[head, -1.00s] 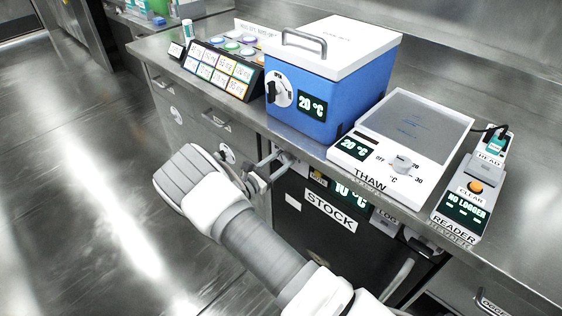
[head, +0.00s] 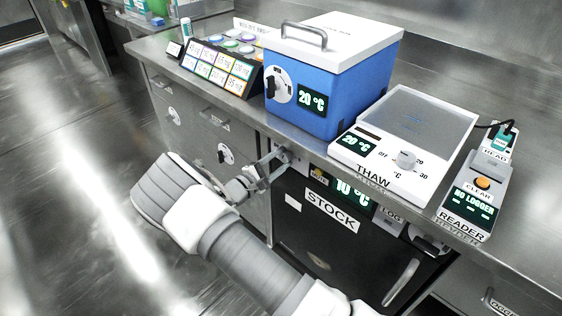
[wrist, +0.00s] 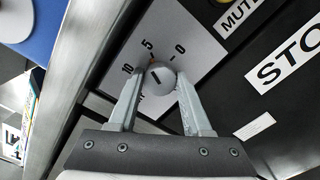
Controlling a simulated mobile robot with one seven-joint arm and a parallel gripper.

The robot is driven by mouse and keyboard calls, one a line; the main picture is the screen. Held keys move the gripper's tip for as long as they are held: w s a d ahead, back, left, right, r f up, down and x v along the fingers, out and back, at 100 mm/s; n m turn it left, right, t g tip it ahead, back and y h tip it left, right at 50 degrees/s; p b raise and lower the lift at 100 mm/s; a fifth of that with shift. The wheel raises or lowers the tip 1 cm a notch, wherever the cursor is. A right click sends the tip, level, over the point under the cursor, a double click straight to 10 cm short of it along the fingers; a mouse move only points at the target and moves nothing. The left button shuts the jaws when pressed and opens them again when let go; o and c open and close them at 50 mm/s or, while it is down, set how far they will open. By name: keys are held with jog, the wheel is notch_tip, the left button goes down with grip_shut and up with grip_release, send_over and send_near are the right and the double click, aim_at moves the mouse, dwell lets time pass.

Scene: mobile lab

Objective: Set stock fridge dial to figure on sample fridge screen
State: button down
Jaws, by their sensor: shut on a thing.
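The stock fridge is the black cabinet under the counter, with a STOCK label (head: 332,211) and a lit screen (head: 352,194) reading 10 °C. Its dial (wrist: 160,77) is a round pale knob on a grey plate marked 0, 5 and 10 in the wrist view. My gripper (wrist: 158,74) is shut on the knob, one finger on each side. In the head view my gripper (head: 276,160) is at the fridge's upper left corner, and the knob is largely hidden there. The knob's exact setting is hard to read. I cannot identify a sample fridge screen.
On the counter stand a blue box (head: 335,95) reading 20 °C, a THAW plate (head: 425,118) also at 20 °C, and a logger reader (head: 478,195) showing NO LOGGER. The fridge handle (head: 401,282) sticks out below. Open floor (head: 75,200) lies left.

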jog(key=shift+f+m, duration=0.1)
jog(key=shift+m, duration=0.4)
jog(key=shift+c, duration=1.7)
grip_release()
jog(key=p+v, duration=0.2)
jog(key=v, duration=1.5)
jog(key=shift+s+p, duration=0.25)
jog(key=shift+p, duration=0.15)
jog(key=shift+a, duration=0.15)
